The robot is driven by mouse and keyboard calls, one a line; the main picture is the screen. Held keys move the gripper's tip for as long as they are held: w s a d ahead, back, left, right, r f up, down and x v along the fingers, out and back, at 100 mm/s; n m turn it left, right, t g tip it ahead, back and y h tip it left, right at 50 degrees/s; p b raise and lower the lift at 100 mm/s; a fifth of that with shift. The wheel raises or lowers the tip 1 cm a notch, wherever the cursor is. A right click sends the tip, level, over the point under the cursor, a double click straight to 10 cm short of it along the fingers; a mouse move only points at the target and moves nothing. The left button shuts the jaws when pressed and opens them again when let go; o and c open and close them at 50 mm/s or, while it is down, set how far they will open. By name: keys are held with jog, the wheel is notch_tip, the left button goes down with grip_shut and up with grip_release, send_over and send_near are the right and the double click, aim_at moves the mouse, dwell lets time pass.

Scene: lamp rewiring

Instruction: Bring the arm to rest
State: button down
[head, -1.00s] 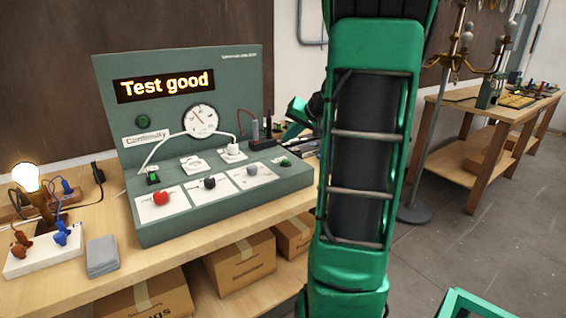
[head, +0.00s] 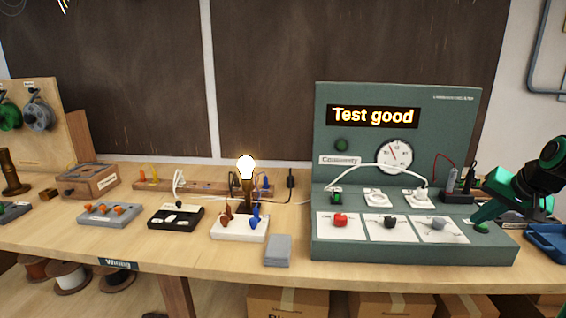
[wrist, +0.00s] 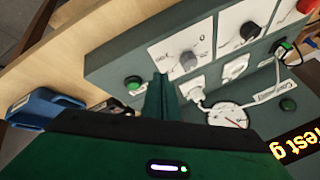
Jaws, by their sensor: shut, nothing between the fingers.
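My gripper (head: 482,215) is at the right end of the green test panel (head: 345,250) in the head view, its fingers pointing down and left beside the round green button (head: 482,227). In the wrist view the fingers (wrist: 163,95) are shut and empty, next to the same green button (wrist: 133,83). I cannot tell whether they touch the panel. The rest of the arm is mostly out of the head view. The panel's display (head: 373,116) reads "Test good". A bulb (head: 246,167) glows on the white base (head: 240,229) left of the panel.
A white lead is plugged into a panel socket (head: 417,195). Dark-handled probes (head: 470,175) stand near my gripper, and a blue tray (head: 548,240) lies right of the panel. A grey block (head: 278,250) and several wiring blocks are on the bench (head: 190,262) to the left.

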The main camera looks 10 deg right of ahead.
jog(key=s+a+f+n+g, duration=0.1)
jog(key=s+a+f+g, duration=0.2)
jog(key=s+a, duration=0.5)
jog(key=s+a+f+n+g+y, duration=0.1)
jog(key=s+a+f+n+g, duration=0.1)
jog(key=s+a, duration=0.7)
jog(key=s+f+g, duration=0.1)
jog(key=s, duration=0.4)
jog(key=shift+s+a+f+g, duration=0.15)
jog(key=shift+s+g, duration=0.05)
jog(key=shift+g, duration=0.2)
